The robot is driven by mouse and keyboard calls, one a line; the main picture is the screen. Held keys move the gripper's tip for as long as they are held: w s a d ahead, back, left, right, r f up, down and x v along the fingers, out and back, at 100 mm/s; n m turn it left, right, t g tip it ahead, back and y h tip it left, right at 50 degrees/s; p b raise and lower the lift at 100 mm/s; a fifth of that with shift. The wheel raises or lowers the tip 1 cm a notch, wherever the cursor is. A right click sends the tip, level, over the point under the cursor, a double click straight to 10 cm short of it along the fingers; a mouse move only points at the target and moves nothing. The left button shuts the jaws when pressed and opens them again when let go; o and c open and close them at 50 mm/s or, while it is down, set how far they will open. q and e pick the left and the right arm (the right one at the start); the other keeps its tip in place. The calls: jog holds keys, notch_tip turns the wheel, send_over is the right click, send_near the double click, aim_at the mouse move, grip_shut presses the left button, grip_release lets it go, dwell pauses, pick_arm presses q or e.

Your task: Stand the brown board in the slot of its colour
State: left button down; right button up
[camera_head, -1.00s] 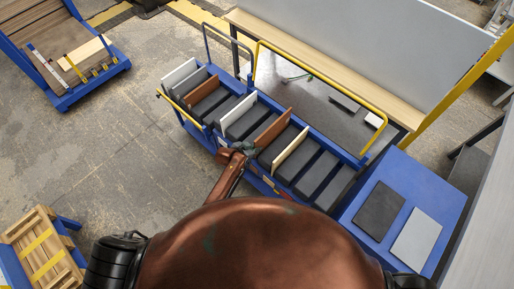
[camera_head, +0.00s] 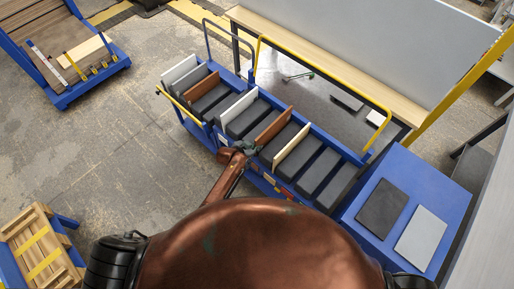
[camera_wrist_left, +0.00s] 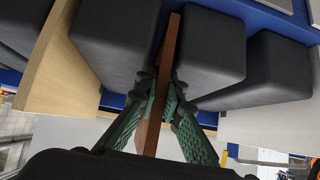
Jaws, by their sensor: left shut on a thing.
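A brown board (camera_head: 272,126) stands on edge between dark blocks in the right part of the blue rack (camera_head: 291,193). My left gripper (camera_head: 247,148) is at its near end. In the left wrist view the green fingers (camera_wrist_left: 160,105) are shut on the brown board (camera_wrist_left: 168,60), which runs between two dark blocks. The bottom of the board and any slot colour under it are hidden. A second brown board (camera_head: 202,87) stands in the rack's left part. My right gripper is not in view.
White boards (camera_head: 240,105) (camera_head: 180,70) and a cream board (camera_head: 292,146) stand in the same rack. A yellow rail (camera_head: 330,80) runs along its back. A blue table (camera_head: 432,190) with a dark plate (camera_head: 382,207) and a grey plate (camera_head: 421,238) is at the right.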

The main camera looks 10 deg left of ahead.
pick_arm(q)
jog(key=shift+s+d+f+g, duration=0.15)
jog(key=shift+s+f, duration=0.25)
jog(key=shift+f, duration=0.2)
jog(key=shift+s+f+g, duration=0.15)
jog(key=shift+s+f, duration=0.25)
jog(key=shift+f, duration=0.15)
jog(key=c, duration=2)
grip_release()
jog(key=shift+d, duration=0.1)
jog(key=shift+w+f, duration=0.3)
jog(key=shift+w, duration=0.05)
jog(key=shift+r, duration=0.1)
jog(key=shift+s+a, duration=0.1)
jog(key=shift+a, duration=0.15)
jog(key=shift+s+a+r, duration=0.2)
jog(key=v, duration=0.4)
jog(key=w+r+v, duration=0.1)
jog(key=v, duration=0.2)
jog(key=d+v, duration=0.1)
jog(key=v, duration=0.3)
jog(key=shift+a+r, duration=0.2)
jog(key=shift+r, duration=0.3)
